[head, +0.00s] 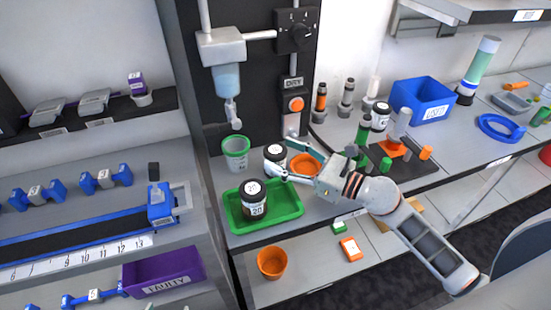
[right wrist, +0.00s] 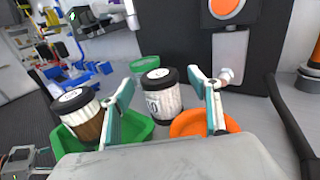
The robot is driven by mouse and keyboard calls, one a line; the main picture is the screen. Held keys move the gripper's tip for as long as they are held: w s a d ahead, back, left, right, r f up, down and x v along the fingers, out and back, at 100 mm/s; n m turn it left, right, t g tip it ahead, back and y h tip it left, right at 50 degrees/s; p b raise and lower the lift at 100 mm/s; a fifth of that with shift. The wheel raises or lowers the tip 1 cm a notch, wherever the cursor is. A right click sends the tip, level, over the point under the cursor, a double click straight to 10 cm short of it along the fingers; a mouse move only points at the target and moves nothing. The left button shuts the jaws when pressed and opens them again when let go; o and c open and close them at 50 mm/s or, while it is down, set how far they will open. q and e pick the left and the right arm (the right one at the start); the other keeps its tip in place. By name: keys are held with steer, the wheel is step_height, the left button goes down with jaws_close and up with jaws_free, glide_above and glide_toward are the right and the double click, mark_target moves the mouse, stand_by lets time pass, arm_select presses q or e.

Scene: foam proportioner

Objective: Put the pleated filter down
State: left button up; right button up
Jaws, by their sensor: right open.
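A pleated filter, a white ribbed cylinder with a black cap and a round white label (head: 275,153), stands upright behind the green tray. In the right wrist view the pleated filter (right wrist: 163,100) shows between my right gripper's two fingers, with gaps on both sides. My right gripper (head: 286,159) is open; it also shows in the right wrist view (right wrist: 161,78). A second black-capped jar-like filter, brown and white (head: 254,200), stands in the green tray (head: 289,205); it shows at the left in the right wrist view (right wrist: 85,117). My left gripper is not in view.
A green cup (head: 236,158) stands left of the filter. An orange dish (head: 304,162) lies close on its right. A dispenser (head: 228,75) hangs above. A dark rack (head: 400,163) with fittings and a blue bin (head: 422,99) stand at the right.

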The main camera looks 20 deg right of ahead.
steer(key=shift+x, duration=1.25)
steer(key=c, duration=1.2)
steer(key=shift+c, duration=0.8)
steer(key=shift+r, duration=0.2)
